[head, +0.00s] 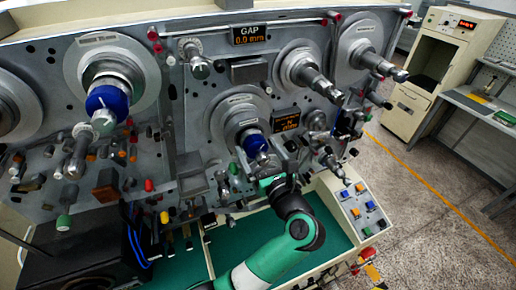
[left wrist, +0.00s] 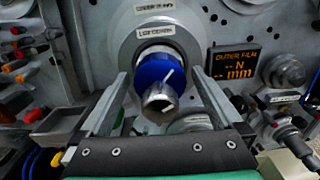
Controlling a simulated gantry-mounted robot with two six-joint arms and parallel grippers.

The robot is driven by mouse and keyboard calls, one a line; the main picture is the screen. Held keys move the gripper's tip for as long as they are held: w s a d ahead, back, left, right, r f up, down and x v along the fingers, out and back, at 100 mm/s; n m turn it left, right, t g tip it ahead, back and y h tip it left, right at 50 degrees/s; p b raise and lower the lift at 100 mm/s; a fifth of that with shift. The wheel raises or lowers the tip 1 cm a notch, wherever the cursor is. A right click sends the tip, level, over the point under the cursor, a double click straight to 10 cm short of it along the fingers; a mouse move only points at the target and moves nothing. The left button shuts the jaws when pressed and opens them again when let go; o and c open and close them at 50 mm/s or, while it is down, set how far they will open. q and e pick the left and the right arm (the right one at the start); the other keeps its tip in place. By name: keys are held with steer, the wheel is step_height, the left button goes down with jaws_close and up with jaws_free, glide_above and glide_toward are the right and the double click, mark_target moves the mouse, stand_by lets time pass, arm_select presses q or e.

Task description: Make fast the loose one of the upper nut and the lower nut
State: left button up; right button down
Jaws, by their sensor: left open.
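Two blue nuts show in the head view. The larger-looking one, which I take for the upper nut (head: 106,101), sits on the big left spindle, with a metal end in front of it. The other, which I take for the lower nut (head: 253,143), sits on the middle lower spindle beside the display. My left gripper (head: 266,168) is open in front of the lower nut. In the left wrist view its fingers (left wrist: 160,74) stand on either side of it, apart from it. My right gripper is out of view.
An orange-lit display (left wrist: 234,62) stands right of the lower nut. Bare metal spindles (head: 318,80) project at the upper right. Knobs and small shafts crowd the lower panel. A button box (head: 362,208) stands at the lower right. The floor at the right is clear.

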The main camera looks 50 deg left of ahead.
arm_select(q)
steer(key=c, duration=1.3)
steer(key=shift+m, duration=0.3)
steer(key=m+p, duration=0.2)
steer(key=m, duration=0.1)
steer(key=shift+r, duration=0.2)
steer(key=m+p, duration=0.1)
steer(key=m, duration=0.6)
steer(key=shift+f+m+p, duration=0.15)
steer(key=shift+m+p, duration=0.15)
steer(key=shift+p, duration=0.05)
steer(key=m, duration=0.4)
steer(key=shift+m, duration=0.4)
steer(key=shift+d, duration=0.1)
steer(key=o, duration=1.3)
